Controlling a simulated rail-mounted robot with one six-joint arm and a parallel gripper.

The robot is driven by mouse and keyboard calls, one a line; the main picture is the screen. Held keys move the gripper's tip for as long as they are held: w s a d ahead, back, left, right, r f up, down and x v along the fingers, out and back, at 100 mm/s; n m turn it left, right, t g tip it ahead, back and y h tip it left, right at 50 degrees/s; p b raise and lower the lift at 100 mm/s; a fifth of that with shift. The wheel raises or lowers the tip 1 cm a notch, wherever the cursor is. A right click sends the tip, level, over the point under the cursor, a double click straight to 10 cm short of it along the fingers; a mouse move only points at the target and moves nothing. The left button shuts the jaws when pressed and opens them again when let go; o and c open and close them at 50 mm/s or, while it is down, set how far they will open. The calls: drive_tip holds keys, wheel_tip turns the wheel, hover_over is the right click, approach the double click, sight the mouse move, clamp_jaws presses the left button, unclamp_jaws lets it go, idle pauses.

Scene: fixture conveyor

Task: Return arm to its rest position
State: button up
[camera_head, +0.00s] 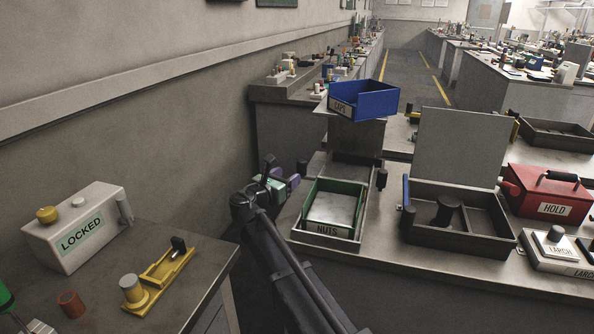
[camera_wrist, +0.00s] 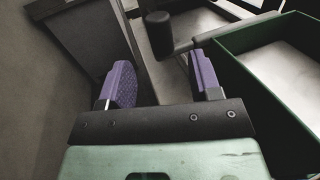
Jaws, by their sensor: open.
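My gripper (camera_head: 288,182) is in the middle of the head view, left of the green tray marked NUTS (camera_head: 329,237). Its purple fingers also show in the wrist view (camera_wrist: 162,82), spread apart with nothing between them. In the wrist view the tray's green wall (camera_wrist: 262,92) is to the right of the fingers. My arm reaches up from the bottom of the head view. I cannot tell whether the gripper touches anything below it.
A grey box marked LOCKED (camera_head: 78,228) and a yellow fixture (camera_head: 160,274) stand on the left table. On the right bench are a dark open-lid box (camera_head: 457,240), a red HOLD box (camera_head: 546,192) and a blue bin (camera_head: 364,99). A gap separates the tables.

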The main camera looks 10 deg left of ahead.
drive_tip(key=shift+s+a, duration=0.25)
drive_tip(key=shift+s, duration=0.2)
